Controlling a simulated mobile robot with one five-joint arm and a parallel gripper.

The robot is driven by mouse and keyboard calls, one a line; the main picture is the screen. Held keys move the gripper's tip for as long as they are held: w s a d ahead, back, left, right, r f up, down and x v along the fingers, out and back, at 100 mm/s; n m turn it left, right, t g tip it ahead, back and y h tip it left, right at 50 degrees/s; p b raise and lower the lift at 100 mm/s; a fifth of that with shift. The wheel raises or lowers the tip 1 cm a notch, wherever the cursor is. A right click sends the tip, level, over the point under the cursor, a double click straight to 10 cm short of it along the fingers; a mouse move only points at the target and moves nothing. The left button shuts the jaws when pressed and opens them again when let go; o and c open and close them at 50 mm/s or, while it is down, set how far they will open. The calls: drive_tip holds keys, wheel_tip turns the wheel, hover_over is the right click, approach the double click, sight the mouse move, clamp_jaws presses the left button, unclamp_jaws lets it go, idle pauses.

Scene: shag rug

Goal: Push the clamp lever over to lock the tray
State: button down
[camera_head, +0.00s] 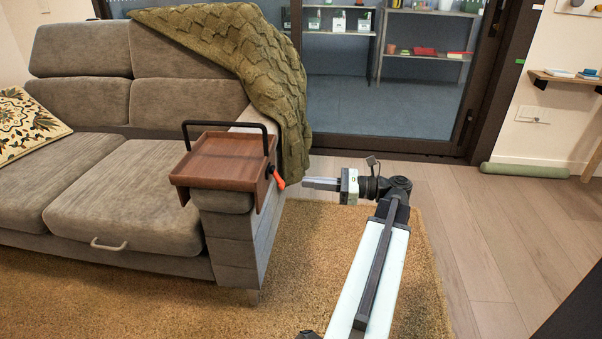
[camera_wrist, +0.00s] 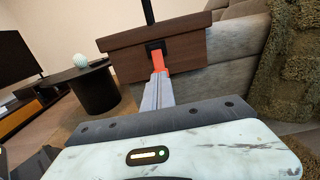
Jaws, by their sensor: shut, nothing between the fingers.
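The wooden tray (camera_head: 222,158) sits over the sofa's armrest, with a black handle bar (camera_head: 224,123) standing above it. The orange clamp lever (camera_head: 278,180) is on the tray's right side and slants down to the right. In the wrist view the orange lever (camera_wrist: 160,60) hangs below a black bracket on the tray's wooden side (camera_wrist: 191,53). My gripper (camera_head: 306,184) is shut and empty, to the right of the lever, pointing left toward it. A small gap shows between them in the head view. In the wrist view the fingers (camera_wrist: 158,84) overlap the lever's lower end, so contact is unclear.
A grey sofa (camera_head: 120,215) stands left, with a green knitted blanket (camera_head: 262,60) over its back corner near the tray. The shag rug (camera_head: 345,240) lies below. A dark round table (camera_wrist: 95,90) shows in the wrist view. Wood floor on the right is open.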

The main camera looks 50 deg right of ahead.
sight(284, 186)
drive_tip(key=s+d+r+g+h+p, duration=0.3)
drive_tip(key=s+d+r+g+p, duration=0.25)
drive_tip(key=p, duration=0.85)
drive_tip(key=shift+t, duration=0.35)
drive_tip(key=b+x, duration=0.2)
drive_tip(key=x, duration=0.2)
drive_tip(key=a+b+x, duration=0.1)
drive_tip(key=b+x, duration=0.1)
drive_tip(key=x, duration=0.2)
drive_tip(key=a+r+b+x, duration=0.1)
drive_tip(key=b+x, duration=0.1)
drive_tip(key=x, duration=0.3)
drive_tip(key=shift+s, duration=0.35)
drive_tip(key=shift+w+a, duration=0.2)
drive_tip(key=shift+w, duration=0.15)
drive_tip(key=shift+w+a+f+b, duration=0.3)
drive_tip(key=shift+w+f+b, duration=0.2)
drive_tip(key=shift+f+b, duration=0.3)
